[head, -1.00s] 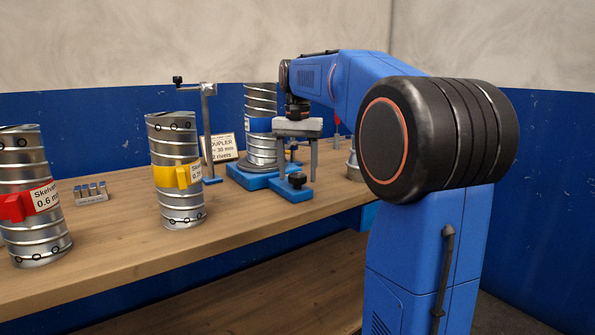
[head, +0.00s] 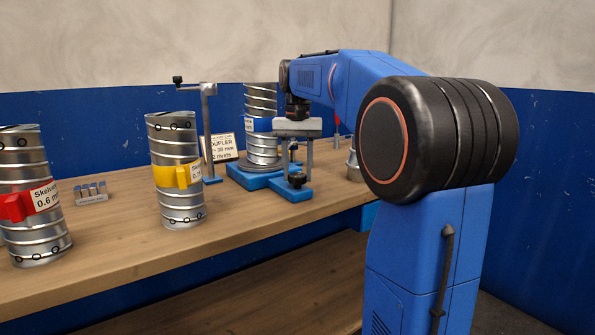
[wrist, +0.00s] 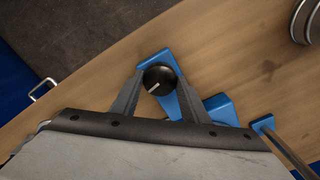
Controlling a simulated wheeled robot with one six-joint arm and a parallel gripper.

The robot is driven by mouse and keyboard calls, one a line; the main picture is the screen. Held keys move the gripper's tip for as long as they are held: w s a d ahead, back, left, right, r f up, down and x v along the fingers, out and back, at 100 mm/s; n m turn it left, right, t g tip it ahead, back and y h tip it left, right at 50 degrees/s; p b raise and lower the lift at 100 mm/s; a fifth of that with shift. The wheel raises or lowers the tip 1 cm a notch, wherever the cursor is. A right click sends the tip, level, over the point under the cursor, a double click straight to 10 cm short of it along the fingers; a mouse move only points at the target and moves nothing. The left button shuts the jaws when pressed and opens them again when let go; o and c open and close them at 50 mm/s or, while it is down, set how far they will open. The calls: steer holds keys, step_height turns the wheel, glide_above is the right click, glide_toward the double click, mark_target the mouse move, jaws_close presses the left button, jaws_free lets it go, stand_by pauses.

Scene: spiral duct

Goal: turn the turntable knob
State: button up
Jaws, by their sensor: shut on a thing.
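The turntable knob (wrist: 159,79) is round and black with a white pointer line, on a blue base (wrist: 166,58). In the wrist view my gripper (wrist: 158,84) has a finger on each side of it and is shut on it. In the head view the gripper (head: 297,178) points down over the knob (head: 297,180) at the front of the blue turntable base (head: 258,178). A spiral duct (head: 261,100) with a blue band stands upright on the turntable, partly hidden by my arm.
A yellow-clipped duct (head: 175,150) and a red-clipped duct (head: 40,235) stand to the left. A post with an arm (head: 207,130) and a coupler sign (head: 223,147) stand behind. A grey cone-shaped part (head: 353,165) is right of the gripper.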

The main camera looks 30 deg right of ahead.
mark_target(298, 174)
steer(key=n, duration=1.3)
steer(key=shift+n, duration=1.9)
steer(key=o, duration=1.1)
steer(key=shift+c, duration=0.2)
step_height(298, 174, up, 17)
steer(key=shift+r, duration=0.2)
